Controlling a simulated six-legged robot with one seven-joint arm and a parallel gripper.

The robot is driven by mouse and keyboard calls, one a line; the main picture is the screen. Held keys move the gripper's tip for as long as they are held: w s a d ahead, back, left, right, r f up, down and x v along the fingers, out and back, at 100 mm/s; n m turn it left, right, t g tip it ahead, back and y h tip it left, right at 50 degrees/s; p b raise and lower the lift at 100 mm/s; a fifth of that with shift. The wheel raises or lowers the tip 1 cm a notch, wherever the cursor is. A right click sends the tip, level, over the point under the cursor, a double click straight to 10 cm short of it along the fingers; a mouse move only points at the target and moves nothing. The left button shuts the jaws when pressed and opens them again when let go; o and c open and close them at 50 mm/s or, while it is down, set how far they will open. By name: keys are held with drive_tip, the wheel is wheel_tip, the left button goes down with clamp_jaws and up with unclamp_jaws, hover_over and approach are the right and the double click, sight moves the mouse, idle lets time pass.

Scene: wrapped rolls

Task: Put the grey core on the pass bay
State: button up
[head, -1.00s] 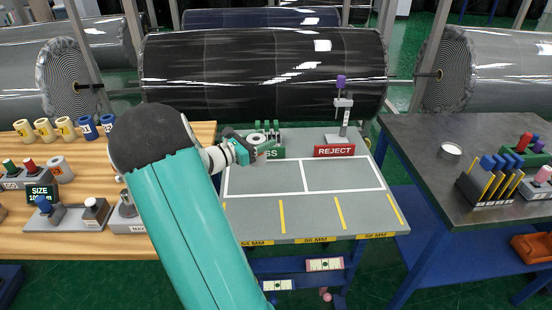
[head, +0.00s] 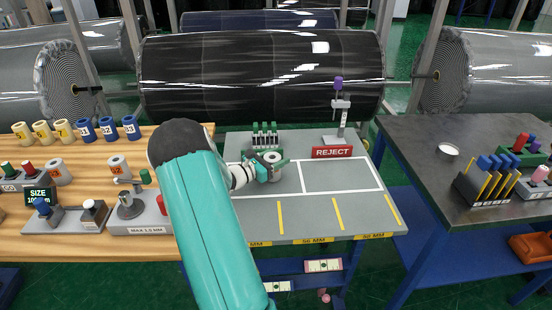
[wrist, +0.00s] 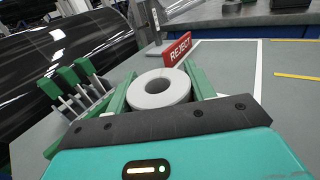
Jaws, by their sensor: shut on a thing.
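The grey core (head: 273,157) is a short light grey ring with a hole in its top. In the wrist view the core (wrist: 158,92) sits upright between the two green fingers. My gripper (head: 272,164) is shut on it, and it also shows in the wrist view (wrist: 160,95). The core appears over the back part of the left white-outlined bay (head: 290,184) on the grey table. I cannot tell whether its underside touches the table. The PASS sign is hidden behind my arm and gripper.
A red REJECT sign (head: 332,152) and a post (head: 341,122) stand behind the right bay (head: 342,176). A green rack (head: 264,134) stands at the back, close to my gripper. The right bay is empty. A wooden bench (head: 90,158) with spools lies left.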

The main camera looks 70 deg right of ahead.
drive_tip(key=o, duration=0.6)
drive_tip(key=shift+f, duration=0.2)
drive_tip(key=o, duration=0.5)
drive_tip(key=shift+r, duration=0.15)
drive_tip(key=shift+w+a, duration=0.2)
drive_tip(key=v, duration=0.7)
drive_tip(key=shift+r, duration=0.1)
